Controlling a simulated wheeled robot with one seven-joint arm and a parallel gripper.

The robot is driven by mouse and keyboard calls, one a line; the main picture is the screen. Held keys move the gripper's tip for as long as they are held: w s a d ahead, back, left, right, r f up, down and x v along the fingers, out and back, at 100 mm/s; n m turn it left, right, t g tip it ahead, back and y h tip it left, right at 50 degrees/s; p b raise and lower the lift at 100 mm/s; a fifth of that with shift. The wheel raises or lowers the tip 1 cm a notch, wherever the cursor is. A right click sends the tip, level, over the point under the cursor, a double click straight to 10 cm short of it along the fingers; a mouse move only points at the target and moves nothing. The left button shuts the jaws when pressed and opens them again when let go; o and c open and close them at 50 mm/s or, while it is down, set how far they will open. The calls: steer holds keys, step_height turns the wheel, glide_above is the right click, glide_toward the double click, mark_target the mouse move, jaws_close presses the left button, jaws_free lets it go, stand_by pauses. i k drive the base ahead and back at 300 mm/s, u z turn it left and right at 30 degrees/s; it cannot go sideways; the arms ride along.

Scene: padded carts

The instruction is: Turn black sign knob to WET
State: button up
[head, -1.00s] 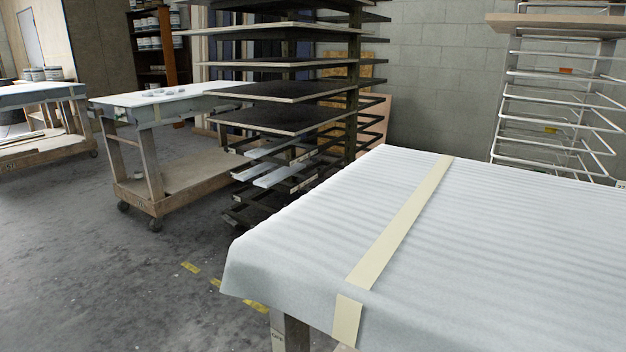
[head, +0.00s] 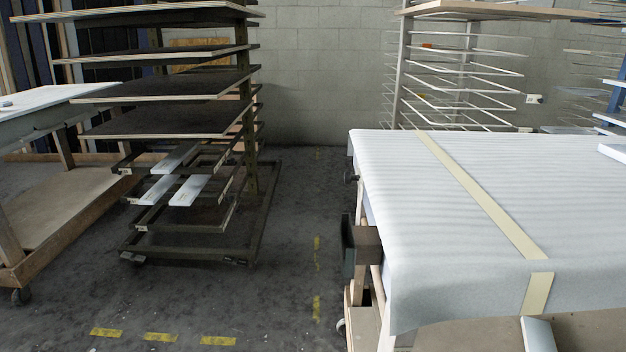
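I cannot make out a black sign knob or the word WET in the head view. A small white plate (head: 535,99) with a dark spot sits by the right end of the pale wire rack, too small to read. My gripper is not in view.
A padded cart (head: 420,205) with a pale yellow strip (head: 485,195) fills the right; a dark box (head: 350,247) sticks out from its left side. A dark shelf rack (head: 250,150) and a wooden cart (head: 70,205) stand left. Bare floor with yellow marks (head: 317,252) lies between.

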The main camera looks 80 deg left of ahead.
mark_target(348, 177)
steer(key=u, duration=3.75)
steer(key=i, duration=0.9)
steer(key=u, duration=0.95)
steer(key=i, duration=1)
steer(key=z, duration=0.8)
steer(key=i, duration=0.85)
steer(key=z, duration=0.8)
